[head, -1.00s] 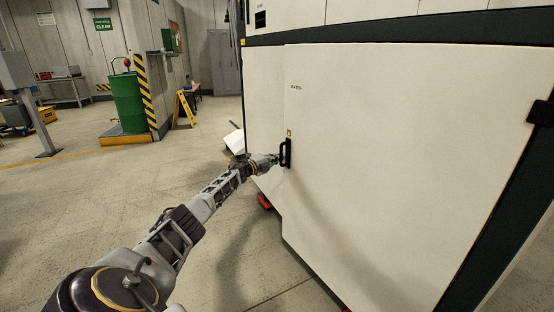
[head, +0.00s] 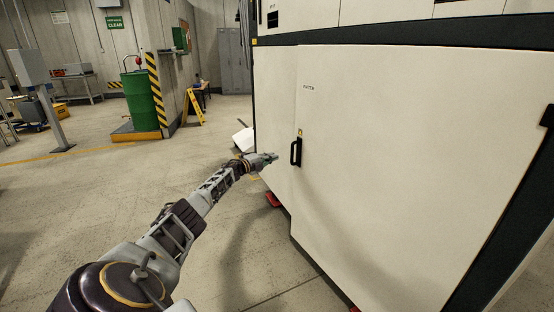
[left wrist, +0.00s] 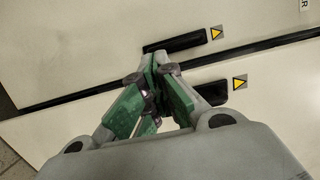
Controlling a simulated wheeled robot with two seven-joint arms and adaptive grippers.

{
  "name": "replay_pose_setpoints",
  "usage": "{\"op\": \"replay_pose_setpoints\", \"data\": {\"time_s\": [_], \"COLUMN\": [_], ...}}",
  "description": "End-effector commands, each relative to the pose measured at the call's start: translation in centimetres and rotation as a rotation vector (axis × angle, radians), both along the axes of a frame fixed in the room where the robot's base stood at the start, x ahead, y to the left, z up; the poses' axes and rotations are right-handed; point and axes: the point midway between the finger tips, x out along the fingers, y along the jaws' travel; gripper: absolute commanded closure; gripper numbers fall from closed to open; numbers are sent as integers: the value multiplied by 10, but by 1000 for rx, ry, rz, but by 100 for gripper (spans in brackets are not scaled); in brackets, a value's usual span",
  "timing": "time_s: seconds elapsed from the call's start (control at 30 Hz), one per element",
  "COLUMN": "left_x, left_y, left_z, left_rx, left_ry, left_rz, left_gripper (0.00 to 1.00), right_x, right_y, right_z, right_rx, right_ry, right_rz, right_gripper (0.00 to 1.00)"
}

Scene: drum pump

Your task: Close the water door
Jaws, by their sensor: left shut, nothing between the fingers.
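The water door (head: 400,150) is the large cream panel with a small label and a black upright handle (head: 296,151) at its left edge. In the left wrist view, the gripper's green fingers (left wrist: 152,68) are together in front of a dark seam, between the water door's handle (left wrist: 188,41) and a second black handle (left wrist: 208,92). My right gripper is out of view.
The neighbouring cream panel (head: 275,110) is left of the water door. Red feet (head: 273,200) show under the cabinet. A green drum (head: 141,95), a yellow stand (head: 193,108) and a striped pillar are farther back left. The floor at left is open.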

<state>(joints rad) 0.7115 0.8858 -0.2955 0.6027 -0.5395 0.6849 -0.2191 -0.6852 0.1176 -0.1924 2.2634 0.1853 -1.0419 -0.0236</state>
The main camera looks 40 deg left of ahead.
Motion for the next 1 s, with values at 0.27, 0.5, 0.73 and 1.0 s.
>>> {"op": "replay_pose_setpoints", "data": {"time_s": [0.27,0.5,0.73,1.0], "left_x": [-15,-24,-27,-27], "left_y": [26,41,45,45], "left_z": [0,0,0,0], "left_rx": [-1,0,0,0], "left_ry": [0,-1,0,0], "left_rz": [2,1,0,0], "left_gripper": [100,100,100,100], "right_x": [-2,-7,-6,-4], "right_y": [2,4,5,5], "right_z": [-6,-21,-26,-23], "right_rx": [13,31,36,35], "right_ry": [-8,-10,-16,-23], "right_rz": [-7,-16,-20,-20], "right_gripper": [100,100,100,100]}}
